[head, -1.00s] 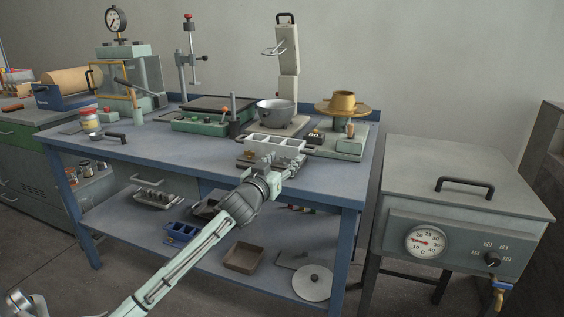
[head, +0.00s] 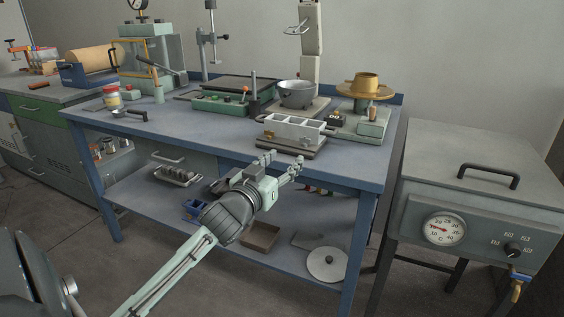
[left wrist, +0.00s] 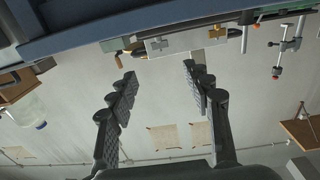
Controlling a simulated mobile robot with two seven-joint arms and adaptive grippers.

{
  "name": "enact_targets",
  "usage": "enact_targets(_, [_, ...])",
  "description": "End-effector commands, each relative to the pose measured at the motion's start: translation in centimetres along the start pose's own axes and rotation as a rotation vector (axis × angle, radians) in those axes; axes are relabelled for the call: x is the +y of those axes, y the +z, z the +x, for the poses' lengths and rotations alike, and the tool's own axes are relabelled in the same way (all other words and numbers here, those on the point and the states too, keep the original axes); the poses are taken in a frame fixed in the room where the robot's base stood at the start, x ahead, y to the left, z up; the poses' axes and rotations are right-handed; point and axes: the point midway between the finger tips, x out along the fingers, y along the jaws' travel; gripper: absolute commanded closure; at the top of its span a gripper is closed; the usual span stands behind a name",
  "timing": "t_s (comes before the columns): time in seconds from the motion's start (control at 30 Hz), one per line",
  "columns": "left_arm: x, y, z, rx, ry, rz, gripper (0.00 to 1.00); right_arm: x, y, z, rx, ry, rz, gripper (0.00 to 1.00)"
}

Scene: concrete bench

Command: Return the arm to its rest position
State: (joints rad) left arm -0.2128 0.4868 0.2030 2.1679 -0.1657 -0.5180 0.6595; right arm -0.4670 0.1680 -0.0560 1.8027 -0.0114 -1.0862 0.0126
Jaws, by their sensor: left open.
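My left arm comes in from the lower left of the head view. Its gripper (head: 282,163) is at the front edge of the blue bench (head: 190,130), in front of the grey mould with square compartments (head: 292,128). In the left wrist view the two black fingers (left wrist: 160,78) are spread wide with nothing between them. The mould stands on a flat base on the bench, apart from the fingers. My right gripper does not show.
A metal bowl (head: 297,94) and a brass-topped device (head: 367,85) stand behind the mould. A grey oven with a dial (head: 445,229) stands to the right. The lower shelf (head: 150,203) holds trays and a round lid (head: 327,264). Open floor lies in front.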

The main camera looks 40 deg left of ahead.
Motion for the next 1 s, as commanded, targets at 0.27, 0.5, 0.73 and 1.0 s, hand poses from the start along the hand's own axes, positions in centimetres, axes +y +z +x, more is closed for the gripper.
enact_targets(0.27, [0.0, 0.0, -0.2, 0.000, -0.001, 0.001, 0.50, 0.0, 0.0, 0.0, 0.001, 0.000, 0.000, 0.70])
enact_targets(0.5, [0.0, 0.0, -0.2, 0.000, 0.000, 0.000, 0.50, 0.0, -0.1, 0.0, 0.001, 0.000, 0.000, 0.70])
enact_targets(0.73, [-0.1, 3.3, -0.4, -0.074, -0.017, 0.013, 0.50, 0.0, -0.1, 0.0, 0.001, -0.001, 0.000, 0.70])
enact_targets(1.0, [0.7, 21.2, -5.2, -0.506, -0.049, 0.115, 0.50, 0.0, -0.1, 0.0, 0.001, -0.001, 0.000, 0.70])
